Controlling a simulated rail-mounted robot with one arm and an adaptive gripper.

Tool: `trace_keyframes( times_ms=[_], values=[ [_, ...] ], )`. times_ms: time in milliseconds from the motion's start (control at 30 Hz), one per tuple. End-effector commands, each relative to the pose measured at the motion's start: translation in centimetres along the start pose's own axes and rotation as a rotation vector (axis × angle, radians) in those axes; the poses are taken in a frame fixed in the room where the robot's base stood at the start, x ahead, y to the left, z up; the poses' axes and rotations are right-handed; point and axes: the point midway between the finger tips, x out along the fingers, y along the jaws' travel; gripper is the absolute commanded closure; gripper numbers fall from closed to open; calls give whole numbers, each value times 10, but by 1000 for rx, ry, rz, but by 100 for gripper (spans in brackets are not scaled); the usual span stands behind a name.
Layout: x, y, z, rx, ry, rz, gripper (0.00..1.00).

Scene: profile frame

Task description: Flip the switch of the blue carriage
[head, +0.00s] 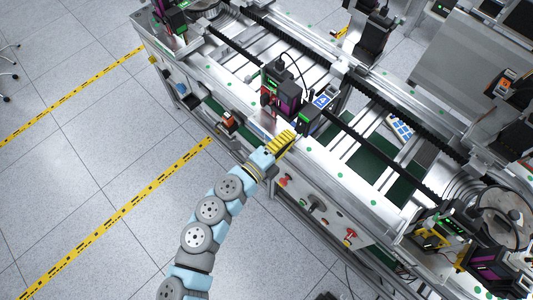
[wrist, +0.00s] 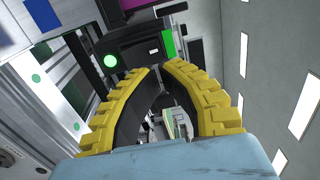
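A carriage with a blue top plate (head: 321,101) sits on the rail near the middle of the head view, with a dark box (head: 307,122) at its near side. My gripper (head: 289,134) is low in front of this box. In the wrist view, a dark box (wrist: 133,48) with a round green light and a green strip is just beyond the fingertips (wrist: 160,67). The yellow fingers bow outward and their tips come close together, with nothing visible between them. I cannot make out the switch or tell whether the tips touch the box.
Other purple-panelled units stand at the upper left and lower right (head: 490,262). Knobs and red buttons (head: 351,236) line the front panel.

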Motion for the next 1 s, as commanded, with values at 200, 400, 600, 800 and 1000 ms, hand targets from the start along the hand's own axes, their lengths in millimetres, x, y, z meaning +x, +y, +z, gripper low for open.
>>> trace_keyframes(
  times_ms=[200, 400, 600, 800, 1000],
  values=[
    [-27, 0, 1, 1, -2, 3, 100],
    [-48, -4, 0, 1, -1, 1, 100],
    [-69, -6, 1, 0, -4, 2, 100],
    [-83, -8, 0, 0, 0, 2, 100],
    [-88, -10, 0, 0, 0, 2, 100]
  ],
)
